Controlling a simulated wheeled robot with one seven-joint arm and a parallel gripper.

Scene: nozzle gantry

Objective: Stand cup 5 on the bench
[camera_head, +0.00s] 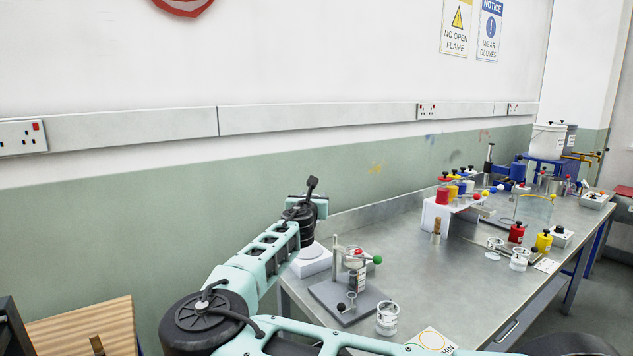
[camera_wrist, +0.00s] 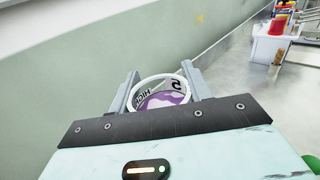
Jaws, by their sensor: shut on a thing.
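In the wrist view my gripper (camera_wrist: 160,76) is shut on cup 5 (camera_wrist: 161,99). The cup is a white-rimmed vessel with a "5", a partly readable "HIGH" label and something purple inside. I look into it from above, between the two grey fingers. In the head view my gripper (camera_head: 319,205) is raised at the left end of the bench (camera_head: 425,245), near the wall. The cup cannot be made out there. The bench top also shows at the right of the wrist view (camera_wrist: 236,85).
A white box (camera_head: 311,263) with a round white top is below my gripper. A grey-based stand (camera_head: 340,308) with a glass vessel and a labelled clear cup (camera_head: 387,318) are near the front left. A white rack (camera_head: 438,220) with coloured pots stands behind. Mid-bench has bare metal.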

